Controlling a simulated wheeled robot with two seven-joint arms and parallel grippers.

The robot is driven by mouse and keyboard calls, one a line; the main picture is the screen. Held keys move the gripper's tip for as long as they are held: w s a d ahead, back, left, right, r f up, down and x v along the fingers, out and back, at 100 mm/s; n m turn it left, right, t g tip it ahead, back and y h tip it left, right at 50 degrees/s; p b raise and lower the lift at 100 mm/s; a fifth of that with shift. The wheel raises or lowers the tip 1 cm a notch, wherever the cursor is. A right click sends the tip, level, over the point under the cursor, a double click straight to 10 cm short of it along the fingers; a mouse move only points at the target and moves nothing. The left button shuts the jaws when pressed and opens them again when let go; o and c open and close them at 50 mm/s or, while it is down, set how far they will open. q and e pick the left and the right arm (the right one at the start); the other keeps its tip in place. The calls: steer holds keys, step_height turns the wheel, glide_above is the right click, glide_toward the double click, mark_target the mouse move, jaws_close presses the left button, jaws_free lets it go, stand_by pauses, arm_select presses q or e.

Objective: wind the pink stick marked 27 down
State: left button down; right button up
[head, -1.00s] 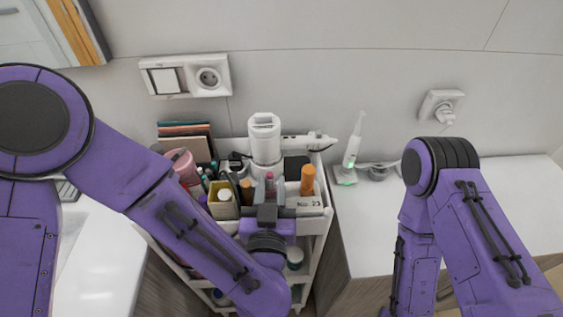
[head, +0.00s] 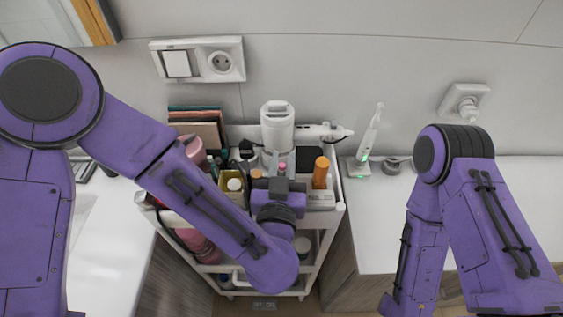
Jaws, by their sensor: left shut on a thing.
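The pink stick (head: 282,168) stands upright near the front of the cart's top tray (head: 325,215). Only its pink upper end shows above my left gripper (head: 281,181); the number on it cannot be read. My left gripper reaches over the front of the tray and is shut on the stick. The gripper body and wrist hide the stick's lower part. My right arm comes in at the right, but its gripper is outside the view.
An orange-capped bottle (head: 321,172) stands close to the right of the gripper. A yellow box (head: 233,192) with a white-capped bottle is to its left. A white appliance (head: 277,127) stands behind. A toothbrush (head: 370,132) stands on the right counter, which has free room.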

stand_by(0.9)
arm_select(q)
steer(key=c, duration=1.3)
jaws_free()
steer(key=shift+c, duration=0.2)
